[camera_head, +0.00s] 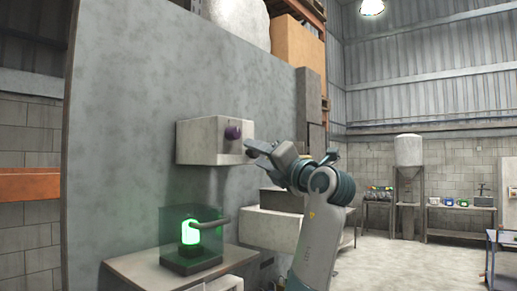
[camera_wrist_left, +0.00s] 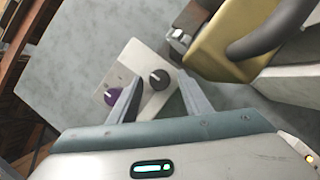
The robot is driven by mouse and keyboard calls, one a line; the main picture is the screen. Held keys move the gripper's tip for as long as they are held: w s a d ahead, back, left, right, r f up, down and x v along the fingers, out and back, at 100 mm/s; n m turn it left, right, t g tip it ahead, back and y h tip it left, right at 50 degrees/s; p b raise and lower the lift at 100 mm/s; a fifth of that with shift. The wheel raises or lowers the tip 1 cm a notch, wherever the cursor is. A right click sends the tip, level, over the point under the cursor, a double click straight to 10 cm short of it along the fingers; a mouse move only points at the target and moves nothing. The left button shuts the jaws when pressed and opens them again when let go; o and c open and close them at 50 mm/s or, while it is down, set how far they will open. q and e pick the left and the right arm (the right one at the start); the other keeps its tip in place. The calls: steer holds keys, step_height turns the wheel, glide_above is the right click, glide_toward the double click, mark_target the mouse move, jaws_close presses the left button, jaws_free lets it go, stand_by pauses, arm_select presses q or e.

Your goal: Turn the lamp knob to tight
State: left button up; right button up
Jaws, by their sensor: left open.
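A pale control box (camera_head: 200,142) is fixed to the grey wall panel. It carries a purple knob (camera_head: 232,132), also seen in the left wrist view (camera_wrist_left: 113,96), and a dark knob (camera_wrist_left: 159,79). I cannot tell from markings which one is the lamp knob. A green lamp (camera_head: 190,232) glows inside a clear case below the box. My left gripper (camera_head: 257,151) is open in front of the box's right side. In the left wrist view its fingers (camera_wrist_left: 158,84) point at the box, with the dark knob between the fingertips and the purple knob outside the left finger. Contact is not visible.
The lamp case stands on a pale table (camera_head: 135,268) under the box. A pale block (camera_head: 268,228) sits to its right, below my arm. Benches (camera_head: 462,208) and a white tank (camera_head: 408,150) stand far back right. The floor there looks clear.

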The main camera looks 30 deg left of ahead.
stand_by(0.3)
arm_select(q)
steer(key=c, duration=1)
steer(key=shift+c, duration=0.2)
